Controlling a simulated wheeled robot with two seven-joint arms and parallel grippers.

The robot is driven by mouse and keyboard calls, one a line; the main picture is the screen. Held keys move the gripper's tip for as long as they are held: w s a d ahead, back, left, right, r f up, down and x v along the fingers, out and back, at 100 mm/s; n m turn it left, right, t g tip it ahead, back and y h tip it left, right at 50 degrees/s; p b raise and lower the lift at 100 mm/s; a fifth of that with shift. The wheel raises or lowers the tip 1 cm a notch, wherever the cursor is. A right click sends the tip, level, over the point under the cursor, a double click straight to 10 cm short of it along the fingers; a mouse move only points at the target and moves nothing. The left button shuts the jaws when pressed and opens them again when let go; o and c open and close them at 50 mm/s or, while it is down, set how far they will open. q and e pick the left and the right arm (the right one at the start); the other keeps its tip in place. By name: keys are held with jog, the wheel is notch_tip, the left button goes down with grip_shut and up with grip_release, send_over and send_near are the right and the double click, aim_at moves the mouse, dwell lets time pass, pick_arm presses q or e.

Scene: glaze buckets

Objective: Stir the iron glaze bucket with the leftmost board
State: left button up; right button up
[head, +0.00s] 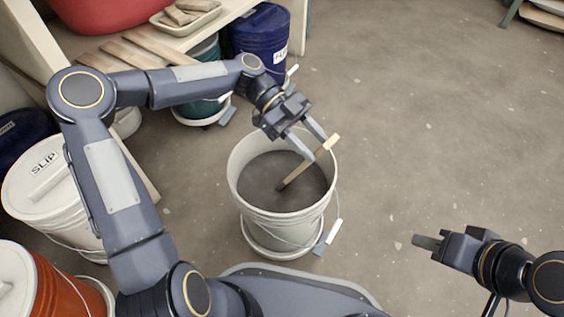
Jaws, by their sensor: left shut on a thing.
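A white bucket (280,217) with dark grey glaze (262,178) stands open on the floor in the middle; no readable label shows on it. My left gripper (323,147) is above its right rim, shut on a wooden board (301,171). The board is tilted, its lower end in the glaze and its pale upper end sticking out past the fingers. The submerged part is hidden. Several other boards (130,54) lie on the shelf at upper left. My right gripper (424,241) is over the floor at lower right, away from the bucket; its finger gap is not clear.
A lidded white bucket marked SLIP (42,200) and an orange-filled or orange bucket (62,285) stand at left. A blue bucket (262,42) and a teal bucket (205,107) stand by the shelf. A tray (186,22) sits on the shelf. The floor at right is clear.

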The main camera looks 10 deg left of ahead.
pick_arm(q)
jog(key=s+d+r+p, duration=0.1)
jog(key=d+r+p, duration=0.3)
jog(key=r, duration=0.6)
jog(key=s+d+r+p, duration=0.2)
jog(key=d+r+p, duration=0.1)
jog(key=r+p, duration=0.4)
jog(key=shift+s+d+r, duration=0.25)
jog(key=shift+d+r, duration=0.1)
jog(key=shift+r, duration=1.1)
notch_tip(320, 180, up, 5)
jog(key=p, duration=0.3)
